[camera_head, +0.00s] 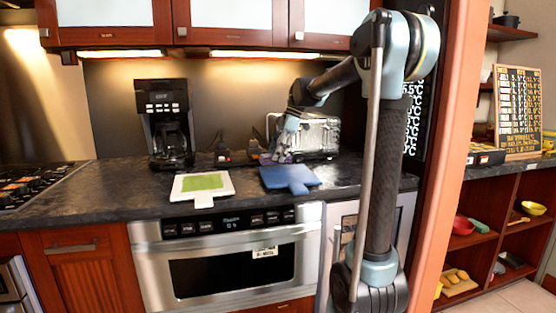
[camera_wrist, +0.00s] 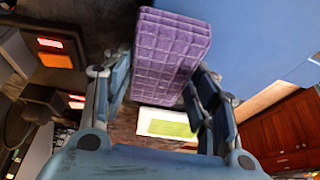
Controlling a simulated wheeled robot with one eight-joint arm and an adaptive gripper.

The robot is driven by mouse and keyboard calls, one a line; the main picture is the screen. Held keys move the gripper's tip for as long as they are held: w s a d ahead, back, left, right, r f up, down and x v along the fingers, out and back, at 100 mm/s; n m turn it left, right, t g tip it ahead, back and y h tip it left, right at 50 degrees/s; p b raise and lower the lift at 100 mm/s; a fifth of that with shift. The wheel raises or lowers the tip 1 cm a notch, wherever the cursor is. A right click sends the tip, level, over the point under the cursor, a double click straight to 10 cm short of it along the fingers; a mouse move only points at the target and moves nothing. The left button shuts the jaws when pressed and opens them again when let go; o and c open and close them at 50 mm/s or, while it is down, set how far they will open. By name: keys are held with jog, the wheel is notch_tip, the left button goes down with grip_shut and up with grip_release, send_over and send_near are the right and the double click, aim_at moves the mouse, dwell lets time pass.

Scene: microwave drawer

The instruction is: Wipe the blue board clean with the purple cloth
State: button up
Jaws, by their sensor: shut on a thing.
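The blue board (camera_head: 290,178) lies on the dark counter, its handle toward the front edge; in the wrist view its blue surface (camera_wrist: 265,40) fills the upper right. My gripper (camera_head: 279,150) is at the board's back left, low over the counter. It is shut on the purple cloth (camera_wrist: 170,50), a quilted block between the two fingers in the wrist view. In the head view only a small purple patch of the cloth (camera_head: 284,157) shows below the gripper. I cannot tell whether the cloth touches the board. No marks on the board can be made out.
A white board with a green top (camera_head: 201,185) lies left of the blue board. A coffee maker (camera_head: 165,122) stands at the back left and a silver toaster (camera_head: 318,135) close behind my gripper. The counter (camera_head: 115,190) is clear in front of the coffee maker.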

jog(key=shift+r, duration=3)
